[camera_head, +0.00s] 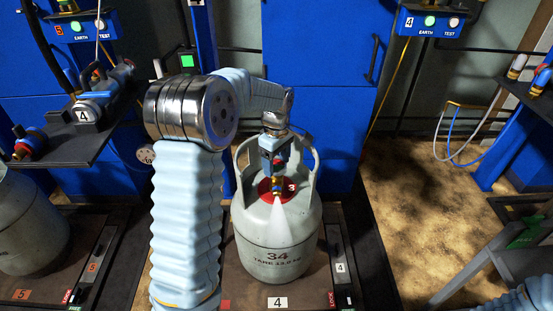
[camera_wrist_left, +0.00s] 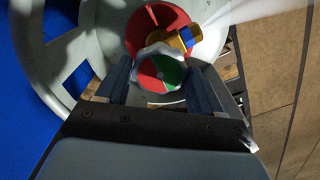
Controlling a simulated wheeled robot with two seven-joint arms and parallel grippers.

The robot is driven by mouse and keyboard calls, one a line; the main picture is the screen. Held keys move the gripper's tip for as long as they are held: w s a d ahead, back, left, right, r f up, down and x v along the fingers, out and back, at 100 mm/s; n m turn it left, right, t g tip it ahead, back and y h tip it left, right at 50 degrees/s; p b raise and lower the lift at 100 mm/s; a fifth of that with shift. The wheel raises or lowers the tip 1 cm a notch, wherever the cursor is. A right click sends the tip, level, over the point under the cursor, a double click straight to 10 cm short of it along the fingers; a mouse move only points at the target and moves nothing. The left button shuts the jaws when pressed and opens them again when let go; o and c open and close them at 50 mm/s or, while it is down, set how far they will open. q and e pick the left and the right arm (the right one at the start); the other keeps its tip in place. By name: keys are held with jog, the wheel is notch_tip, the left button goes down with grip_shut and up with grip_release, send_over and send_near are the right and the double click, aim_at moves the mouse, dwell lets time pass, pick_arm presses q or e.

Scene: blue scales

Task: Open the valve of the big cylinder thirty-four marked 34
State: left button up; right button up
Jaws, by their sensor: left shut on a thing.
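The big grey cylinder (camera_head: 275,245) marked 34 stands upright on the scale marked 4, in the middle of the head view. Its valve (camera_head: 277,188) has a brass outlet with a blue and red part, above a red collar. A whitish plume spreads from the outlet. My left gripper (camera_head: 277,158) reaches down inside the cylinder's handle ring. In the left wrist view its fingers (camera_wrist_left: 160,85) are shut on the sides of the valve knob (camera_wrist_left: 160,72), which has a pale scalloped rim and a red and green top. My right gripper is out of view.
The handle ring (camera_head: 308,160) rises close around the valve. Another grey cylinder (camera_head: 28,225) stands at left on scale 5. A shelf at left (camera_head: 100,140) holds a device marked 4. Blue cabinets (camera_head: 320,80) stand behind. Brown floor (camera_head: 400,190) is clear at right.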

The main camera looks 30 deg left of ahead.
aim_at(276, 165)
pick_arm(q)
jog(key=shift+n, duration=0.3)
dwell(0.4)
jog(key=o, duration=1)
jog(key=shift+o, duration=0.2)
notch_tip(276, 165, up, 14)
jog(key=p, duration=0.1)
jog(key=shift+f, duration=0.1)
